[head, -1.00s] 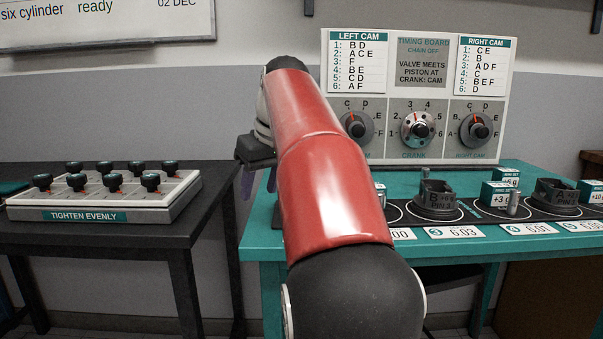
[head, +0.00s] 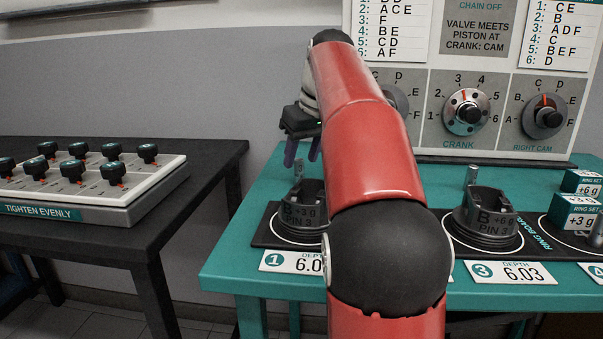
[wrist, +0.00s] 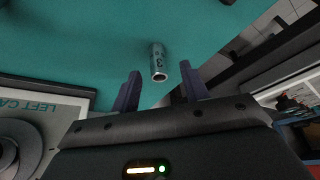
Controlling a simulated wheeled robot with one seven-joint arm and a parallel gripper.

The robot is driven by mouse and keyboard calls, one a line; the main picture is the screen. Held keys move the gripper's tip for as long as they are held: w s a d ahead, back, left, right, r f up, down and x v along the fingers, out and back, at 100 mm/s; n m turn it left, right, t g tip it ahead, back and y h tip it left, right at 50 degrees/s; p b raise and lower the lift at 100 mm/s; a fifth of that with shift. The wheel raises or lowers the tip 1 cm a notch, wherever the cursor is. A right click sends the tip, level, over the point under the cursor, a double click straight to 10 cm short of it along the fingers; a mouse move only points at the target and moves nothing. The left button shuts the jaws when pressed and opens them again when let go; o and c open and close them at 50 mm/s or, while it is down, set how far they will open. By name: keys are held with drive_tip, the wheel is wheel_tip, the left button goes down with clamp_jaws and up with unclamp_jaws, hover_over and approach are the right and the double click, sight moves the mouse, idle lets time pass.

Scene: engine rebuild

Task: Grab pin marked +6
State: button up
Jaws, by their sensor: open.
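In the wrist view, a silver pin (wrist: 158,60) with an unreadable dark mark appears between and beyond the open fingers of my gripper (wrist: 160,76), with no visible contact.
Ring set boxes marked +6 g (head: 582,183) and +3 g (head: 574,211) stand at right. The timing board (head: 440,100) rises behind. My arm hides place 2.

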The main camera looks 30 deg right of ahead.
sight(300, 160)
drive_tip(key=x, duration=0.5)
drive_tip(key=shift+w+d+r+b, duration=0.15)
drive_tip(key=shift+w+b, duration=0.05)
drive_tip(key=shift+b, duration=0.2)
clamp_jaws()
drive_tip(key=shift+r, duration=0.15)
